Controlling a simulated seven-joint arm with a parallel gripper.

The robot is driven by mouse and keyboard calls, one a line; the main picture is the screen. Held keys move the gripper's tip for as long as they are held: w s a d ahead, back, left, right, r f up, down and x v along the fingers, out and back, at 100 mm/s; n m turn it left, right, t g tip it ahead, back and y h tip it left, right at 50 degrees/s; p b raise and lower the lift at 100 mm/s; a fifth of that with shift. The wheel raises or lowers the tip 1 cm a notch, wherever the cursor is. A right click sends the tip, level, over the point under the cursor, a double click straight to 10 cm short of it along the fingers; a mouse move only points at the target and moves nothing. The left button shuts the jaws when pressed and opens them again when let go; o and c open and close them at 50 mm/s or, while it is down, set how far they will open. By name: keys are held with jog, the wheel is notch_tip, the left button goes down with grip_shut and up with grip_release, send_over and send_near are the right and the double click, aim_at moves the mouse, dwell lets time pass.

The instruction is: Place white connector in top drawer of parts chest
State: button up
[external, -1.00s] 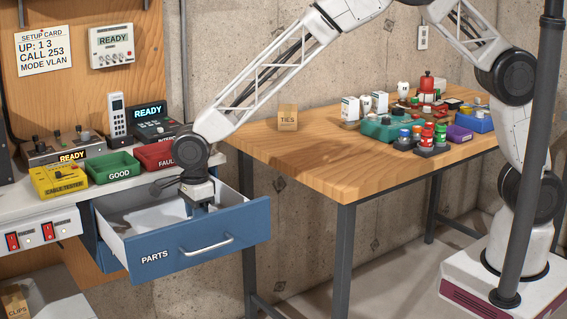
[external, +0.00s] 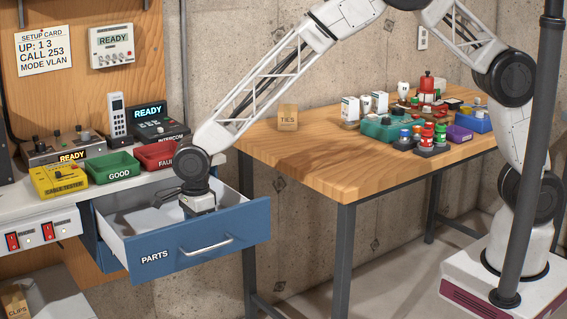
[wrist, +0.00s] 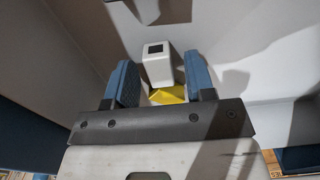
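The parts chest's open blue drawer (external: 165,248) is labelled PARTS and has a white interior. My gripper (external: 199,212) is lowered into it behind its front panel, which hides the fingertips in the external view. In the wrist view my gripper (wrist: 160,60) has two blue fingers spread apart. A white block with a dark square opening, apparently the white connector (wrist: 157,68), lies in the drawer between and just beyond the fingertips. A gap shows beside the right finger. A yellow piece (wrist: 170,95) shows below it; whether they are joined is unclear.
A green GOOD bin (external: 113,168), a red FAULT bin (external: 157,155) and a yellow cable tester (external: 59,180) stand on the bench behind the drawer. The wooden table (external: 300,160) to the right carries a TIES box (external: 288,117) and several parts. The drawer walls enclose my gripper closely.

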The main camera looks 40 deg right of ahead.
notch_tip(320, 180, up, 12)
jog(key=shift+r, duration=0.2)
dwell(0.8)
dwell(0.5)
dwell(0.4)
